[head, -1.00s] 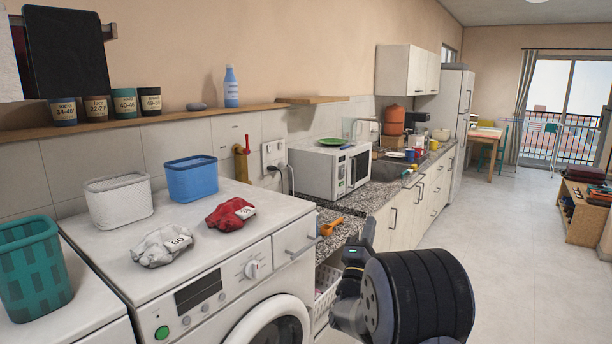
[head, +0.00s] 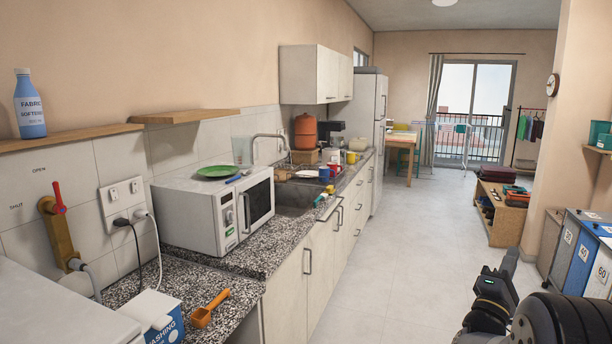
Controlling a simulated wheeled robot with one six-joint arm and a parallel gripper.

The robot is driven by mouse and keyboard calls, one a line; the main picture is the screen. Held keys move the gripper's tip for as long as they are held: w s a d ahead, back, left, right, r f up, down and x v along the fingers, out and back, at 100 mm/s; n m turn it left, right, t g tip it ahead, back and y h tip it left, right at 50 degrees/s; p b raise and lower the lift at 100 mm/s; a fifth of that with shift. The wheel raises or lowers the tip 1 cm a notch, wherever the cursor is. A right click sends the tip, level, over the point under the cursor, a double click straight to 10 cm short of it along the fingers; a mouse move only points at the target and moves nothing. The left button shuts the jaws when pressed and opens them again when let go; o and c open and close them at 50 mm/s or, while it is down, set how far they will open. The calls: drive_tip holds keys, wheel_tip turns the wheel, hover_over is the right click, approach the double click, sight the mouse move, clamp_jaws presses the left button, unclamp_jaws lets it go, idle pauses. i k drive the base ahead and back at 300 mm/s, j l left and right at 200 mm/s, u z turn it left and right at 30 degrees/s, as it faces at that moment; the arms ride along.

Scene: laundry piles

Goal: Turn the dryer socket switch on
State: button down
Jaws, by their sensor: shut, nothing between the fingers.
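A white double wall socket (head: 124,203) with small switches is on the tiled wall left of the microwave. A black plug and a white plug sit in its lower part, and their cords hang down behind the counter. The switch positions are too small to tell, and so is which one serves the dryer. My gripper (head: 511,262) is at the lower right, over the floor and well away from the socket. It is shut and empty.
A white microwave (head: 216,208) with a green plate stands right of the socket. A red-handled valve (head: 58,212) is on the wall to its left. An orange scoop (head: 210,308) and a washing powder box (head: 160,318) are on the counter. The floor (head: 400,250) is clear.

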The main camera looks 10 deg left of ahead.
sight(113, 193)
drive_tip(key=i+u, duration=0.2)
drive_tip(key=i, duration=0.3)
drive_tip(key=i+l+u, duration=0.15)
drive_tip(key=i, duration=0.35)
drive_tip(key=i+l+u, duration=0.2)
drive_tip(key=i, duration=0.25)
drive_tip(key=i+u, duration=0.15)
drive_tip(key=u, duration=0.3)
drive_tip(key=i+u, duration=0.15)
drive_tip(key=u, duration=0.3)
drive_tip(key=i+u, duration=0.2)
drive_tip(key=u, duration=0.25)
drive_tip(key=i+l+u, duration=0.1)
drive_tip(key=u, duration=0.35)
drive_tip(key=i+u, duration=0.25)
drive_tip(key=u, duration=0.15)
drive_tip(key=i+l+u, duration=0.2)
drive_tip(key=u, duration=0.15)
